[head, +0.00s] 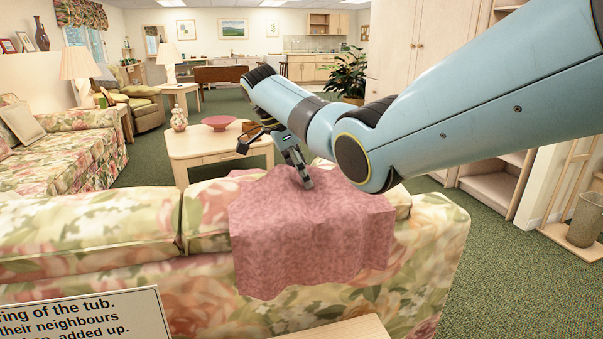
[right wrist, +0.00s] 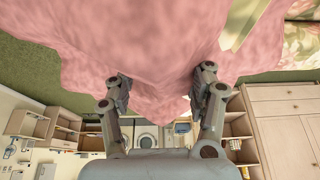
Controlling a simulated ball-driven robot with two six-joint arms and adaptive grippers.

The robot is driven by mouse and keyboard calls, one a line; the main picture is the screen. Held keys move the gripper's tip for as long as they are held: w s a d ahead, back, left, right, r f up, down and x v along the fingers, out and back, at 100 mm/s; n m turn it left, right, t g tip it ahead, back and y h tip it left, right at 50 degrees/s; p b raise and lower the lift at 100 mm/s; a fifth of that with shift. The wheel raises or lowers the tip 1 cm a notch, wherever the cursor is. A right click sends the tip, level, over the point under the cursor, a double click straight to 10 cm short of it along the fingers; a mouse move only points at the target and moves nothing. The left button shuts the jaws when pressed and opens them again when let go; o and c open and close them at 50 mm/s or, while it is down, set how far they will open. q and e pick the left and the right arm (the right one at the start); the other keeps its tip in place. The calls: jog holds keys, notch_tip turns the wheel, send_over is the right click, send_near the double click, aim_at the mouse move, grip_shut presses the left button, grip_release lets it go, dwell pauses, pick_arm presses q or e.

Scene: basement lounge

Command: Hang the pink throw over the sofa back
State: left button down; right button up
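The pink throw (head: 312,225) lies draped over the back of the floral sofa (head: 110,228), near its right end. A broad flap hangs down the near side, with a wavy lower edge. Its top is bunched up under my right gripper (head: 300,178), which points down at it. In the right wrist view the throw (right wrist: 150,40) fills the upper part of the picture, and the fingers of my right gripper (right wrist: 162,92) stand wide apart, with pink cloth beyond and between them. Whether the fingertips touch the cloth is unclear. My left gripper is not in view.
A coffee table (head: 190,145) with a red bowl (head: 219,122) stands beyond the sofa. A second floral sofa (head: 75,150) is at left. A sign (head: 85,318) and a pale wooden top (head: 345,330) are at the near edge. Green carpet is open at right.

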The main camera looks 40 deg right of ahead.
jog(key=shift+v, duration=3.7)
